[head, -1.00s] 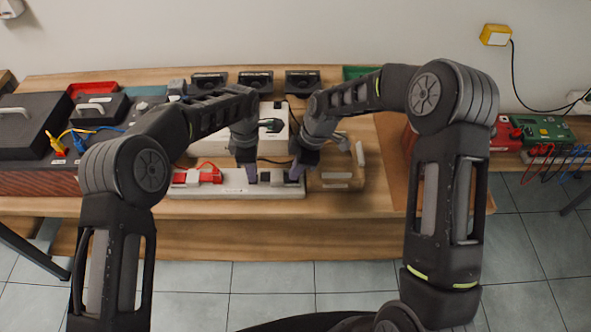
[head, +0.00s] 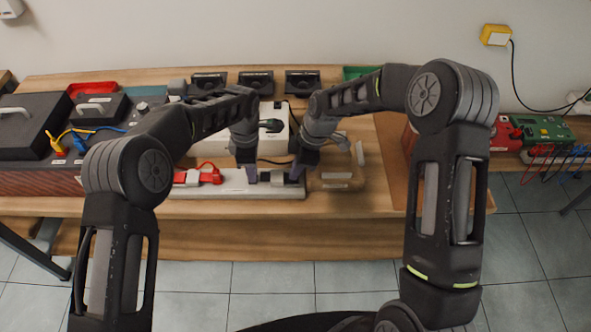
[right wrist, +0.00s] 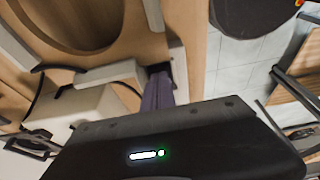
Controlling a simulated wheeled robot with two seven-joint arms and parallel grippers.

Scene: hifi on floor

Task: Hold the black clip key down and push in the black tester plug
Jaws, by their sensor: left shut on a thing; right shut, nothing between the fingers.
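A long pale strip (head: 230,187) lies along the bench's front edge. Near its right end sits a grey clip block (head: 278,178), with the black clip key (head: 265,177) at its left and the black tester plug (head: 291,179) at its right, both small and partly hidden. My left gripper (head: 252,178) reaches down at the key, its purple fingers shut on what looks like the key. My right gripper (head: 298,170) is shut and empty, fingertips down at the plug. In the right wrist view its purple fingers (right wrist: 160,95) end against a small dark part; contact is hard to tell.
A red plug (head: 212,175) with a red lead is on the strip's left. A white box (head: 268,140) stands behind the grippers, with a black cable in front. Dark cases (head: 25,125) fill the bench's left. Wooden pieces (head: 335,180) lie right of the strip.

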